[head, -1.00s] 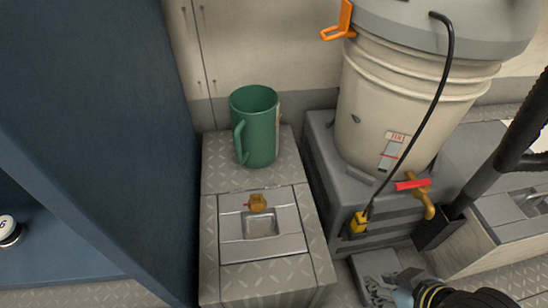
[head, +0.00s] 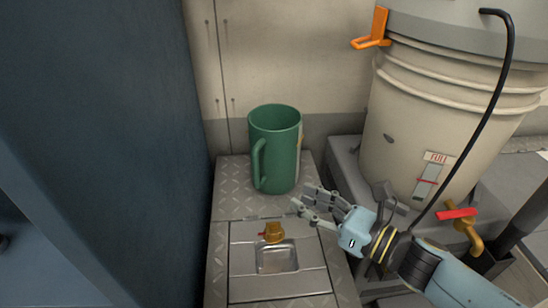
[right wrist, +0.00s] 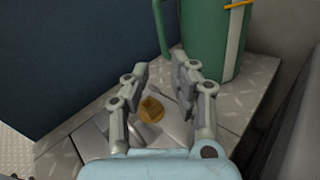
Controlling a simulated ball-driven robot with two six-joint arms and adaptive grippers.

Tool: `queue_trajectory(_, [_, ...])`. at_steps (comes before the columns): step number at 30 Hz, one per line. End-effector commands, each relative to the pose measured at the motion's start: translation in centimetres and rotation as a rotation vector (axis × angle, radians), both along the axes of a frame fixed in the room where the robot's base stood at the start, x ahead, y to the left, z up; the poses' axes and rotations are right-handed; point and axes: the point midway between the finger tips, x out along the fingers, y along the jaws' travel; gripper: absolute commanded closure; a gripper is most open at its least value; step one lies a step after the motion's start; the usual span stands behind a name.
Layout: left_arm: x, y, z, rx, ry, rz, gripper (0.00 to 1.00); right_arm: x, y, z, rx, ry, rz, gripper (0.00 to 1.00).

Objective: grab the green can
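The green can (head: 275,150) is an open-topped, mug-like vessel with a handle on its left side. It stands upright on a grey tread-plate ledge (head: 232,190) against the back wall. In the right wrist view the green can (right wrist: 215,38) stands just beyond the fingers, its top cut off by the frame. My right gripper (head: 306,202) is open and empty, in front of the can and a little to its right, apart from it. In the right wrist view the gripper (right wrist: 158,78) has its two fingers spread. My left gripper is not in view.
A brass fitting (head: 272,232) sits at a recessed square basin (head: 276,257) in front of the can. A large beige bucket (head: 415,120) with a red-handled tap (head: 457,214) and black hose stands at right. A dark blue wall (head: 100,140) closes off the left.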

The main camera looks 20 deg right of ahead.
Motion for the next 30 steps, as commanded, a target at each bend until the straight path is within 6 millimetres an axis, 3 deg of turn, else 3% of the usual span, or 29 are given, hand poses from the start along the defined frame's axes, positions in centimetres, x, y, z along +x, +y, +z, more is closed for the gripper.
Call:
queue_trajectory(3, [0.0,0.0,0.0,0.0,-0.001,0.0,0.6,2.5,0.5,0.7,-0.085,-0.088,0.055,0.75])
queue_trajectory(12, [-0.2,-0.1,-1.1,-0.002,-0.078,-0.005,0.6,6.5,3.3,0.7,-0.106,-0.113,0.07,0.75])
queue_trajectory(30, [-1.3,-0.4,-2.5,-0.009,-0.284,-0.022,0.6,11.2,7.0,0.2,-0.105,-0.11,0.068,0.75])
